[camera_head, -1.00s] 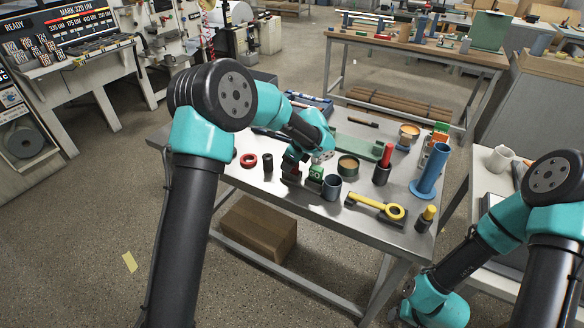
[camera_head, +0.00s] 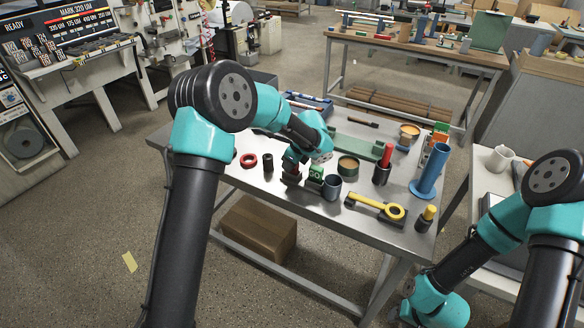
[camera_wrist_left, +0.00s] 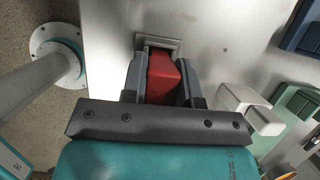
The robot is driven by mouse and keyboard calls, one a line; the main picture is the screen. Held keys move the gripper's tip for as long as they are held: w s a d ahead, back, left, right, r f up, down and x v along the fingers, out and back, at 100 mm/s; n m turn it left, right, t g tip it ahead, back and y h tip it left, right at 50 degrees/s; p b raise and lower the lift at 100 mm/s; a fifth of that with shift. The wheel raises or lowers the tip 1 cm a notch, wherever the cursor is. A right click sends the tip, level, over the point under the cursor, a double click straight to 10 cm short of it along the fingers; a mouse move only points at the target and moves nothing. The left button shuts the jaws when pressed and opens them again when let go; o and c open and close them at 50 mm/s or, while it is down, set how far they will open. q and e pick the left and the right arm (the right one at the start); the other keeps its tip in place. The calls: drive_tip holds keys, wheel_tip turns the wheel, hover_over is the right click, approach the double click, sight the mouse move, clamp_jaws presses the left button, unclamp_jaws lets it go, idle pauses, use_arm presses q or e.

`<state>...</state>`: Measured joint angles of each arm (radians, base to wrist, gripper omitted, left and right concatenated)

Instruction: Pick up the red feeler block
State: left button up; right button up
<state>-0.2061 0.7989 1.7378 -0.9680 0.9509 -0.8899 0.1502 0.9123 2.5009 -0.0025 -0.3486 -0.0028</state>
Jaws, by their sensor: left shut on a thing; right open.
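The red feeler block (camera_wrist_left: 163,78) sits between the two fingers of my left gripper (camera_wrist_left: 162,72) in the left wrist view. The fingers press against both its sides, and a small grey metal holder (camera_wrist_left: 158,43) shows at its far end. I cannot tell whether the block is clear of that holder. In the head view my left gripper (camera_head: 291,175) points down over the metal table (camera_head: 230,172), just left of the green GO block (camera_head: 316,174); the red block is mostly hidden there. My right arm is at the lower right, with its fingers out of view.
A red ring (camera_head: 249,160) and a black cylinder (camera_head: 268,162) stand left of the gripper. A tall blue cylinder (camera_head: 432,170) stands near the right edge.

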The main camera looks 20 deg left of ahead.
use_arm(q)
drive_tip(key=shift+c, duration=1.2)
drive_tip(key=shift+r, duration=0.85)
drive_tip(key=shift+s+d+r, duration=0.1)
drive_tip(key=shift+s+r, duration=0.1)
drive_tip(key=shift+r, duration=0.3)
drive_tip(key=shift+s+d+r, duration=0.1)
drive_tip(key=shift+s+r, duration=0.05)
drive_tip(key=shift+r, duration=0.35)
drive_tip(key=s+d+r, duration=0.1)
drive_tip(key=s+d, duration=0.3)
drive_tip(key=s, duration=1)
drive_tip(key=shift+s+r, duration=0.2)
drive_tip(key=shift+s, duration=0.15)
